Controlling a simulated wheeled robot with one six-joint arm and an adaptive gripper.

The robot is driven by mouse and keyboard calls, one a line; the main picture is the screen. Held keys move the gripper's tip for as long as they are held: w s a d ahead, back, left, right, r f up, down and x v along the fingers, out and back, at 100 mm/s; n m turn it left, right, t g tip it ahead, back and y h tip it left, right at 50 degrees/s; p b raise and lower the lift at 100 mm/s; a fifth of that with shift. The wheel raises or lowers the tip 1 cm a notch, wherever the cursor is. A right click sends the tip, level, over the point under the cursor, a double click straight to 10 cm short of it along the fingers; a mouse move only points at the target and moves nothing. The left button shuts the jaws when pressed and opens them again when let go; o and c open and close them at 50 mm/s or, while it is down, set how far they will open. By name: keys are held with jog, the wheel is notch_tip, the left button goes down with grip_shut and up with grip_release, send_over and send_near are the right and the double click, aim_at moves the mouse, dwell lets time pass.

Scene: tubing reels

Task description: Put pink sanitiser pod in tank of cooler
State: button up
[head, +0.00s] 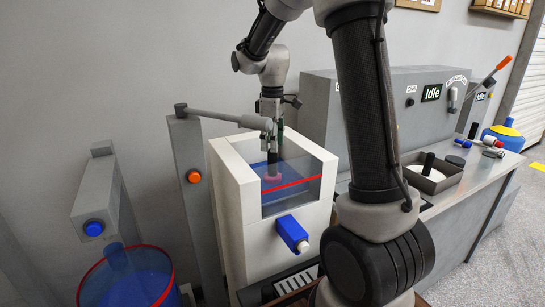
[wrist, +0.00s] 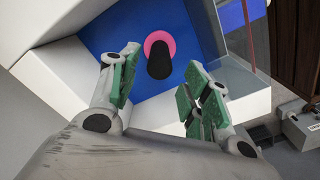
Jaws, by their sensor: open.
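The pink sanitiser pod (head: 272,178) shows through the clear front of the cooler's tank, with a dark upright handle on it. In the wrist view the pod (wrist: 158,38) is a pink disc with a black handle against the blue inside of the tank (wrist: 105,38). The cooler (head: 232,190) is a white box with an open top and a red line across its clear front panel. My gripper (head: 273,125) reaches down over the tank. In the wrist view my gripper (wrist: 162,62) has its green-padded fingers apart, empty, on either side of the pod's handle and apart from it.
A blue tap (head: 292,233) sticks out of the cooler's front. A grey post with an orange button (head: 193,177) and arm stands close at its left. A blue bin with a red rim (head: 128,275) stands lower left. A grey machine (head: 425,95) and an open tray (head: 437,180) are at right.

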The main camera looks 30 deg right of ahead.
jog(key=r, duration=0.4)
jog(key=shift+s+r, duration=0.3)
jog(key=shift+r, duration=0.1)
jog(key=s+r+m+t, duration=0.1)
jog(key=s+m, duration=0.3)
jog(key=s, duration=0.9)
jog(key=s+r+m+t, duration=0.2)
jog(key=s+m, duration=0.3)
jog(key=s, duration=0.9)
jog(key=shift+a+t, duration=0.2)
jog(key=shift+t, duration=0.5)
